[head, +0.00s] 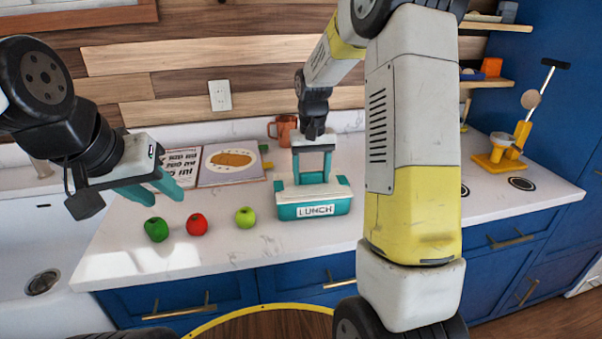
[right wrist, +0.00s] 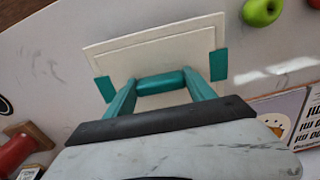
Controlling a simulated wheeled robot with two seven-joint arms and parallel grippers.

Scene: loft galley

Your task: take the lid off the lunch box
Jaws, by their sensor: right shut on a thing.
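The lunch box (head: 342,208) is teal with a LUNCH label and stands upright near the middle of the counter. Its white lid (head: 289,191) lies on top, and I see no clear gap between them. In the right wrist view the lid (right wrist: 120,58) has a teal handle (right wrist: 160,83) in the middle and teal clips at its ends. My right gripper (head: 313,179) points down at the lid and is shut on the handle, one finger at each end. My left gripper (head: 167,197) is open and empty above the counter, left of the box.
A green pepper (head: 156,229), a red apple (head: 197,224) and a green apple (head: 245,217) sit in a row left of the box. Behind are an open book (head: 231,163) and an orange mug (head: 284,130). A yellow stand (head: 501,162) is far right. The sink (head: 35,235) is left.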

